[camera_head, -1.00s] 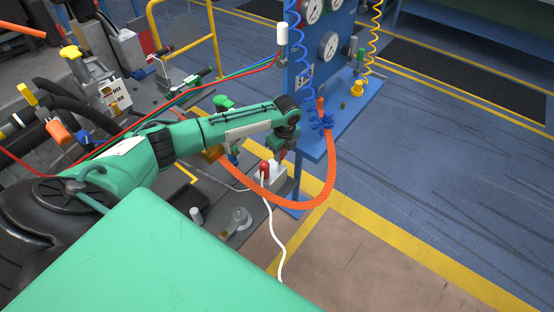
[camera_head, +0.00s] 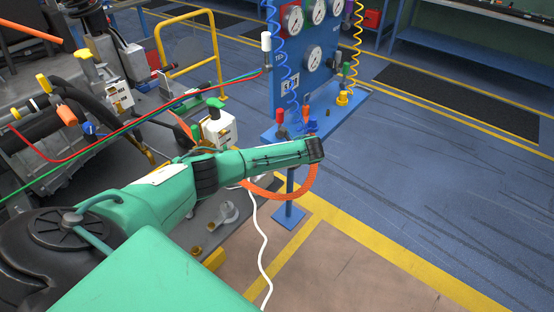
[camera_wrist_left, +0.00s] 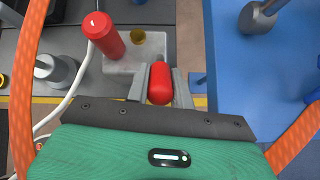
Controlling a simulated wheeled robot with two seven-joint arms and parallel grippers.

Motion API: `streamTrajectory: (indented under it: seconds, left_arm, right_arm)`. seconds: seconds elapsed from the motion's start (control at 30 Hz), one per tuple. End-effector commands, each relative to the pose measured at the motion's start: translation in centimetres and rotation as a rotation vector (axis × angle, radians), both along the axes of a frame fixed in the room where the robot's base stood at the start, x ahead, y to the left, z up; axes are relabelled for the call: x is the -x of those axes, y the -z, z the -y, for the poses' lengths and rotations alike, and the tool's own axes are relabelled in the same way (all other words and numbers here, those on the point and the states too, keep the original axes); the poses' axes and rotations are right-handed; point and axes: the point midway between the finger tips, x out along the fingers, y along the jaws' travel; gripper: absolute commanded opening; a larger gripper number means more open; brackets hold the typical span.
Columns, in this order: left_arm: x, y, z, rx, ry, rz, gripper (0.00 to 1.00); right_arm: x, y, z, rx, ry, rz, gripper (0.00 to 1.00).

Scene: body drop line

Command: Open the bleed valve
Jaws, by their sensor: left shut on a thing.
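In the left wrist view, my left gripper (camera_wrist_left: 160,74) has its grey fingers shut on a red rounded handle (camera_wrist_left: 160,90), at the front edge of a pale grey block (camera_wrist_left: 119,66). No label shows whether this is the bleed valve's handle. A taller red cylinder (camera_wrist_left: 104,36) stands on the same block, left of the fingers, beside a brass round part (camera_wrist_left: 149,45). In the head view, my left forearm hides the gripper and block. My right gripper is not in view.
An orange hose (camera_head: 270,194) loops below my left wrist and shows on both sides in the wrist view. A blue gauge panel (camera_head: 301,66) with coiled hoses stands beyond. A white cord (camera_head: 264,250) hangs to the floor.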

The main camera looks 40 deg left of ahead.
Motion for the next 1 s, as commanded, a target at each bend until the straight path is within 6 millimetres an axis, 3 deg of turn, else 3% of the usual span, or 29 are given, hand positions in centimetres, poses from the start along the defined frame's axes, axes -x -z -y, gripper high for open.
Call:
streamTrajectory:
  seconds: [0.2, 0.4, 0.63, 0.67, 0.77, 1.0]
  left_arm:
    - [0.0, 0.3, 0.3, -0.045, 0.001, 0.003, 0.0]
    - [0.0, 0.4, 0.3, -0.054, 0.001, 0.004, 0.0]
    - [0.0, 0.4, 0.4, -0.052, 0.001, 0.004, 0.0]
    - [0.0, 0.4, 0.4, -0.052, 0.001, 0.004, 0.25]
    - [0.0, 0.4, 0.4, -0.052, 0.001, 0.004, 0.45]
    - [0.0, 0.4, 0.3, -0.054, 0.0, 0.003, 0.45]
  right_arm:
    - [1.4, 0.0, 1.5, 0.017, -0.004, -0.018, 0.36]
    - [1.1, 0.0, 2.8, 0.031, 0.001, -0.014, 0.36]
    - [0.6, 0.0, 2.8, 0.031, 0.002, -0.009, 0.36]
    - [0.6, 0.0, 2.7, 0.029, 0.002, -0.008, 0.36]
    - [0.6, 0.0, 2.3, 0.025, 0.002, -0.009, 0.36]
    - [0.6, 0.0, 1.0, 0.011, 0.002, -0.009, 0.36]
